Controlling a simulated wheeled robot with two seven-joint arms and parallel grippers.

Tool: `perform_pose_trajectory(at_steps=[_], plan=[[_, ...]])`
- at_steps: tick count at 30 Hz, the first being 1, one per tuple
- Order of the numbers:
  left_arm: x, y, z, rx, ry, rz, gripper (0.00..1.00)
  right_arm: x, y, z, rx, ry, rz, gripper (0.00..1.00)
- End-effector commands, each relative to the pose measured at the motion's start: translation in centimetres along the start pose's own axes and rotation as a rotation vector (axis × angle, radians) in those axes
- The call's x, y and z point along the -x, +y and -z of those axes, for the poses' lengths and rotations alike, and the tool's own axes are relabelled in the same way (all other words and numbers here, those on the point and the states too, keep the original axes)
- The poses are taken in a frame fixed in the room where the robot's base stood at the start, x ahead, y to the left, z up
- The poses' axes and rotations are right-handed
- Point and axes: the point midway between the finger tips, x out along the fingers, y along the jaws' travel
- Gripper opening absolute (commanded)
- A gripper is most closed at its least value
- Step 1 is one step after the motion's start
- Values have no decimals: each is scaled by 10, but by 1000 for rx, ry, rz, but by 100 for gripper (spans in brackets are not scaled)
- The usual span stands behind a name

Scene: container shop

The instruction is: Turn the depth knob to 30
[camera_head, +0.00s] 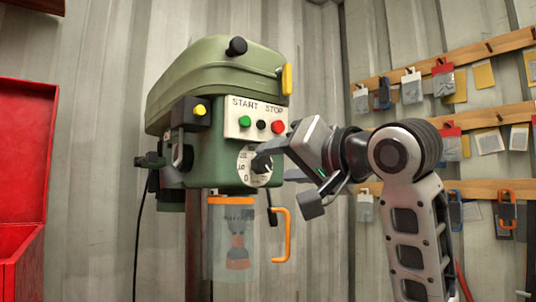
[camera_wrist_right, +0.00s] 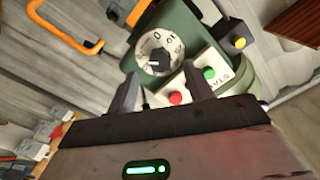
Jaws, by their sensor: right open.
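The depth knob (camera_head: 262,165) is a dark knob on a round white dial (camera_head: 245,169) with black numbers, on the front of a green drill press (camera_head: 205,120). In the right wrist view the dial (camera_wrist_right: 150,40) and its dark knob (camera_wrist_right: 157,58) lie just beyond my fingertips. My right gripper (camera_head: 283,166) is open, close to the dial's right side in the head view and partly covering it. In the right wrist view its two fingers (camera_wrist_right: 163,85) stand wide apart with nothing between them. I cannot read the knob's exact setting. My left gripper is not in view.
The green START button (camera_head: 244,121) and red STOP button (camera_head: 278,127) sit just above the dial. An orange handle (camera_head: 283,236) and a clear guard (camera_head: 231,245) hang below. A red box (camera_head: 22,190) stands at left; tool racks (camera_head: 470,118) line the right wall.

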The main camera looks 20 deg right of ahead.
Motion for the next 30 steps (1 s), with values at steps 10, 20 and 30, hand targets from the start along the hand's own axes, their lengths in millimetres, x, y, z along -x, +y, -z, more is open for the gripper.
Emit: perform_pose_trajectory(at_steps=[10,20,30], plan=[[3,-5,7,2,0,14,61,-40,0,0,0,-1,-1,51],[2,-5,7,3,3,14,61,-42,0,0,0,1,0,46],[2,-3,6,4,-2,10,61,-42,0,0,4,1,-1,7]])
